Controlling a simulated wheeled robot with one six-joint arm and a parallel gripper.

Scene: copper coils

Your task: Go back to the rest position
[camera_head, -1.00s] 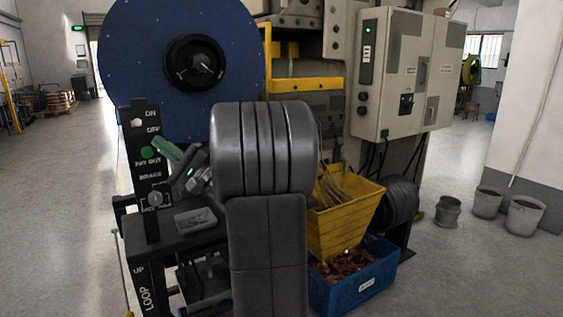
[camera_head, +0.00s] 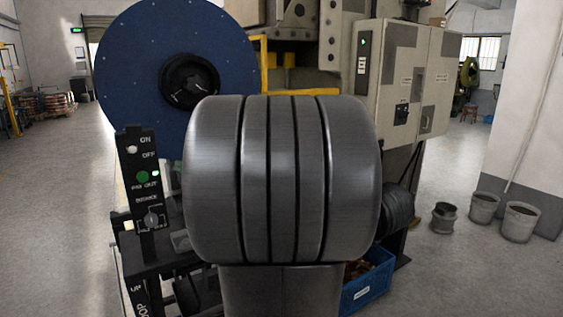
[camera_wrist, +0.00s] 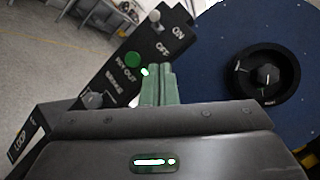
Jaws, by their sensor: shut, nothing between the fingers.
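My gripper (camera_wrist: 158,88) shows in the wrist view as two green fingers closed together with nothing between them. It is in front of the black control panel (camera_wrist: 125,60) with its green button, ON/OFF switch and knob, apart from it as far as I can tell. In the head view my grey arm link fills the middle and hides nearly all of the gripper. The control panel (camera_head: 136,190) stands just left of the arm there.
A large blue reel (camera_head: 130,70) stands behind the panel. A grey electrical cabinet (camera_head: 385,110) is at right. A blue crate (camera_head: 375,285) with copper scraps is partly hidden by my arm. Several grey buckets (camera_head: 484,207) stand at far right. Open floor (camera_head: 50,220) lies at left.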

